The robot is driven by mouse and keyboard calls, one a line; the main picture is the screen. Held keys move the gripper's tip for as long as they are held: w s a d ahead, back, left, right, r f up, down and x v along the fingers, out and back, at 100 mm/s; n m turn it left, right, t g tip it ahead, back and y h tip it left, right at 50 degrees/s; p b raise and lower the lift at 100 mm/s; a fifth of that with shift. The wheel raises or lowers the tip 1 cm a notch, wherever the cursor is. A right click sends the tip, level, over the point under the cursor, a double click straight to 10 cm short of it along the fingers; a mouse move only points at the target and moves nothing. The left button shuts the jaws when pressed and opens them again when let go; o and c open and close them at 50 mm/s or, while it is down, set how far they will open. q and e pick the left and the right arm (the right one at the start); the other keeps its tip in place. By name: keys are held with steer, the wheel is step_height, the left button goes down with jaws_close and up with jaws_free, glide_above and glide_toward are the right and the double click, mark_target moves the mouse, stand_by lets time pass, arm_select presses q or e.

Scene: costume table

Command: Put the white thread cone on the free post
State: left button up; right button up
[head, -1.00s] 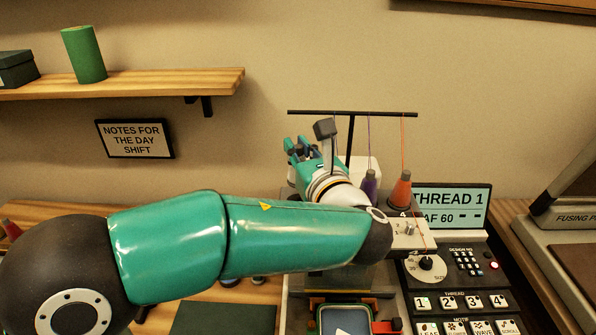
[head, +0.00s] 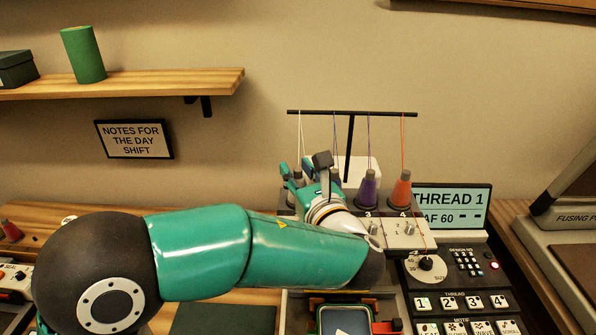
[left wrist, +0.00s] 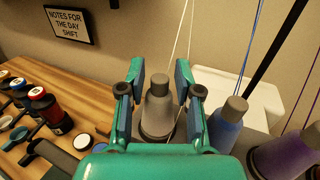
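The white thread cone (left wrist: 156,112), pale grey in this light, stands upright at the left end of the cone row in the left wrist view. A white thread runs up from it. My left gripper (left wrist: 159,72) has its fingers either side of the cone, with gaps visible between fingers and cone. In the head view the left gripper (head: 298,172) is at the left end of the thread stand (head: 350,114). The post under the cone is hidden. A blue cone (left wrist: 226,128) stands right beside it, then a purple cone (head: 368,190) and an orange cone (head: 402,190). My right gripper is out of view.
The embroidery machine's panel (head: 460,265) is right of my arm. Small spools and lids (left wrist: 50,112) lie on the wooden table at left in the left wrist view. A shelf (head: 130,84) with a green cylinder (head: 83,55) is on the wall.

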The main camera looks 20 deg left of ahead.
arm_select(q)
steer(key=shift+d+r, duration=0.1)
steer(key=shift+r, duration=0.1)
steer(key=b+v, duration=0.1)
steer(key=v, duration=1.1)
steer(key=shift+b, duration=0.4)
steer(key=shift+r, duration=0.15)
